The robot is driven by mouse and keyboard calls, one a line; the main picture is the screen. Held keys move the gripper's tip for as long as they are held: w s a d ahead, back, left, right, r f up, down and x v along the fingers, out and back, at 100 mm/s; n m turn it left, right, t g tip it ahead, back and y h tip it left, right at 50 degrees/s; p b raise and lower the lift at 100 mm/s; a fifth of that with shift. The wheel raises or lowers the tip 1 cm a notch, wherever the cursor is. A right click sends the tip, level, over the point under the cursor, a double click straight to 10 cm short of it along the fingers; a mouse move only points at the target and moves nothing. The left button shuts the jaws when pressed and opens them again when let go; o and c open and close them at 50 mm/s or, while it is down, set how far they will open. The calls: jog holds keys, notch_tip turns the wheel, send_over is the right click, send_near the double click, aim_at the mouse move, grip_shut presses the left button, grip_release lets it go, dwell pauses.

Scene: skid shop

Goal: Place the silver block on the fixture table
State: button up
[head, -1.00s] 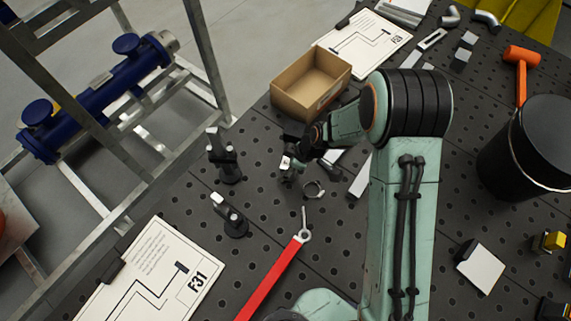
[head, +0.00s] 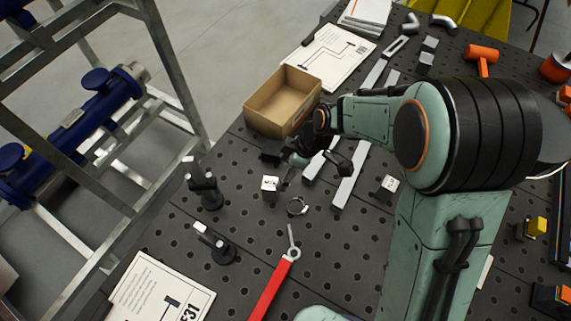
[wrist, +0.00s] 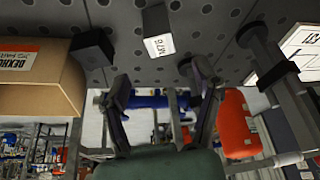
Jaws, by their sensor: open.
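My arm hides part of the table.
An open cardboard box (head: 284,100) stands behind the gripper. A dark block (wrist: 92,48) is close to the box. Two dark clamps (head: 207,190) (head: 215,244) stand at the left.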

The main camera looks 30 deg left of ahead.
jog(key=s+d+r+m+t+h, duration=0.1)
jog(key=d+r+m, duration=0.45)
jog(key=d, duration=0.25)
jog(key=s+d+r+m+t+h, duration=0.1)
jog(key=s+d+r+m, duration=0.1)
jog(key=d+r+m, duration=0.55)
jog(key=s+d+m+h, duration=0.1)
jog(key=s+d+m, duration=0.7)
jog(key=s+d, duration=0.1)
jog(key=shift+s+d+r, duration=0.15)
jog(key=shift+s+d, duration=0.15)
jog(key=shift+d, duration=0.4)
jog(key=shift+o, duration=0.3)
